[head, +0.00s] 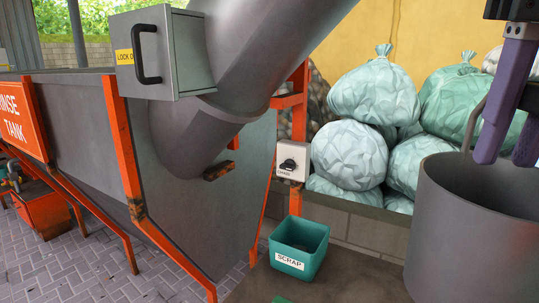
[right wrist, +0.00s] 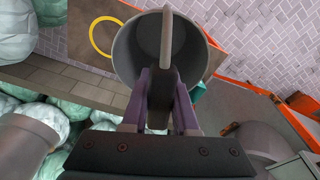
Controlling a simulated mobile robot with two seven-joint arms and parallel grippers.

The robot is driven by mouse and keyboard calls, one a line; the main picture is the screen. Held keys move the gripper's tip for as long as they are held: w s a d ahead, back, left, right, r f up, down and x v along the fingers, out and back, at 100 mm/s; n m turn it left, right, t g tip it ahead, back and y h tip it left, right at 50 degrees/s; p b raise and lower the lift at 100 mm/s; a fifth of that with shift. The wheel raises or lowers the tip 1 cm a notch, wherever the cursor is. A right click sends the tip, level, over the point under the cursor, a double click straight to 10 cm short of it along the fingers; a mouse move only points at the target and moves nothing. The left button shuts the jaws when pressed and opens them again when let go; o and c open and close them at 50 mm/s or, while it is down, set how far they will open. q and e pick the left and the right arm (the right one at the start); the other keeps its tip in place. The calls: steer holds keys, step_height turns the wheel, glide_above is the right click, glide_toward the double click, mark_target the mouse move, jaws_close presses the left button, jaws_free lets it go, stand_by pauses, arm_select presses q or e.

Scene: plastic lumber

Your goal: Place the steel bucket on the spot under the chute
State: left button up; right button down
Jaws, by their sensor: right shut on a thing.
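The steel bucket (head: 470,245) is at the right edge of the head view, upright, partly cut off. My right gripper (head: 508,150) is above its rim, purple fingers pointing down, shut on the bucket's raised handle. In the right wrist view the fingers (right wrist: 160,100) close on the handle, and the open bucket (right wrist: 135,60) looks empty. The grey chute pipe (head: 250,50) comes down left of centre, its lower end well left of the bucket. A yellow ring (right wrist: 92,38) lies on a brown surface beside the bucket. My left gripper is out of view.
A teal scrap bin (head: 300,248) stands on the brown bench (head: 335,280) between chute and bucket. A switch box (head: 293,160) is on an orange post. Pale green bags (head: 348,155) are piled behind a low wall. The rinse tank (head: 70,110) is at left.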

steer(key=s+a+r+n+p, duration=0.3)
steer(key=s+r+p, duration=0.1)
steer(key=r+p, duration=0.45)
arm_select(q)
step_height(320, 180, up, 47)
steer(key=p, duration=3.5)
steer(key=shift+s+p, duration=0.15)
steer(key=shift+p, duration=0.15)
arm_select(e)
step_height(320, 180, up, 37)
steer(key=shift+w+a+f, duration=0.15)
steer(key=shift+w, duration=0.1)
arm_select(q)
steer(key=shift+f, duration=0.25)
arm_select(e)
steer(key=shift+f, duration=0.15)
